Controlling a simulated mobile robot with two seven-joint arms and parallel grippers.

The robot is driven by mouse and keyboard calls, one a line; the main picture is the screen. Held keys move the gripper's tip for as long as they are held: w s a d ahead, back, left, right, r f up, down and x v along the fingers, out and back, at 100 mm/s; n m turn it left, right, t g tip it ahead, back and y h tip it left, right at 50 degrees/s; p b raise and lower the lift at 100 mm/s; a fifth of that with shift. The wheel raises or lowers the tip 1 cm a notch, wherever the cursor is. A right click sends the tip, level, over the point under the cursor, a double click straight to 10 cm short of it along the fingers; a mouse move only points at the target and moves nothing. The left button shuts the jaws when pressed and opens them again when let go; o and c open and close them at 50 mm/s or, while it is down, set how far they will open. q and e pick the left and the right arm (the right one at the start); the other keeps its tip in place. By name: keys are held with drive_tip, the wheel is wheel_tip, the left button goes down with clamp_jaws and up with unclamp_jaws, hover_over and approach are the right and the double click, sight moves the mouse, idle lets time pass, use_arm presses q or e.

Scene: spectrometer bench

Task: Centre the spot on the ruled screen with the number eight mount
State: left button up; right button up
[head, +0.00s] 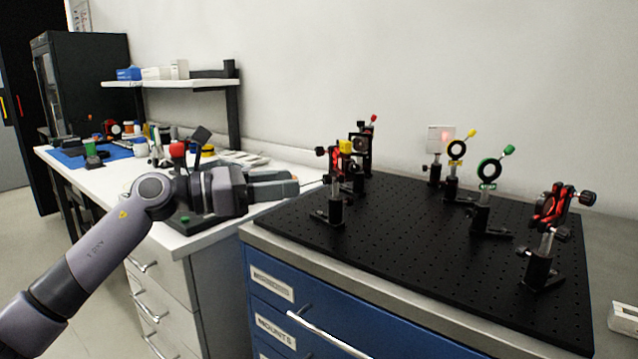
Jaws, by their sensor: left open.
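A small pale screen (436,141) stands on a post at the back of the black breadboard (400,235). A reddish glow shows on its right part; its rulings are too small to see. Several post mounts stand on the board: a red-and-black mount (553,205) at right, a green-knobbed ring mount (489,172), a yellow-knobbed ring mount (456,150), and a red-and-black mount (335,165) at left. I cannot read which is number eight. My left gripper (296,183) is open and empty, left of the board, fingers pointing right. My right gripper is out of view.
Another mount with a red knob (369,140) stands behind the left one. A blue drawer cabinet (300,305) carries the breadboard. The white bench (110,180) at left holds small items under a shelf (165,84). The board's middle front is clear.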

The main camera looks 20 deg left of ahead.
sight(323, 179)
use_arm(q)
drive_tip(key=p+x, duration=0.1)
drive_tip(key=x, duration=0.5)
drive_tip(key=shift+d, duration=0.1)
clamp_jaws()
